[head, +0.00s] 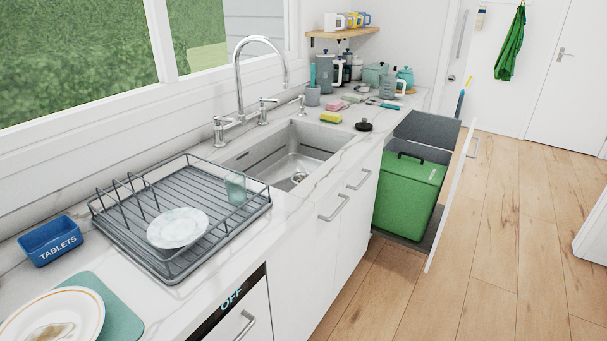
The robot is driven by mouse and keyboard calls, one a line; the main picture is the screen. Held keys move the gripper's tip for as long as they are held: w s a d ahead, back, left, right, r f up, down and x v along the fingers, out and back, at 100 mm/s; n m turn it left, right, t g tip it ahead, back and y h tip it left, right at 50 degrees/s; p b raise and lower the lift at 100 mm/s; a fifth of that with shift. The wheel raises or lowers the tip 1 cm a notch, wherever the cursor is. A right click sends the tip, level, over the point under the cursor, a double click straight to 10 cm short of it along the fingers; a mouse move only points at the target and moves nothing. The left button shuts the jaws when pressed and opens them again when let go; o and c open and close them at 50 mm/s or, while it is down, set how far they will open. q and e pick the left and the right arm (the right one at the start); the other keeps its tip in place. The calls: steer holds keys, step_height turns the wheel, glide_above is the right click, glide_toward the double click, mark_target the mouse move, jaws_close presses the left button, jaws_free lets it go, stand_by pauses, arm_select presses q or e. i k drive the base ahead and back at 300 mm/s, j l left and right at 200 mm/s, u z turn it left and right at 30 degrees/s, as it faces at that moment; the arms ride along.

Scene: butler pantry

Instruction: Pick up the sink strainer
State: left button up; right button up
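A small metallic round piece (299,177) lies at the bottom of the steel sink (318,150), where the drain is; I cannot tell whether it is the sink strainer or the drain fitting alone. A small black round object with a knob (364,125) sits on the counter at the sink's right edge; it could be a strainer, stopper or lid, and it is too small to tell. Neither of my grippers is in the head view.
A wire dish rack (232,214) with a plate and glass stands left of the sink. The tall faucet (239,80) rises behind it. A yellow sponge (331,117) lies by the rim. A pulled-out drawer with a green bin (408,190) juts into the floor space; the wooden floor (500,230) is clear.

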mark_target(298, 180)
steer(key=i+l+u, duration=0.1)
steer(key=i+l, duration=0.2)
steer(key=i+l+u, duration=0.1)
steer(key=i+l, duration=0.25)
steer(key=i+l+u, duration=0.1)
steer(key=i+l, duration=0.15)
steer(key=l, duration=0.2)
steer(key=i+l+u, duration=0.1)
steer(key=i+l, duration=0.2)
steer(key=l, duration=0.15)
steer(key=i+l+u, duration=0.1)
steer(key=i+l, duration=0.15)
steer(key=l, duration=0.15)
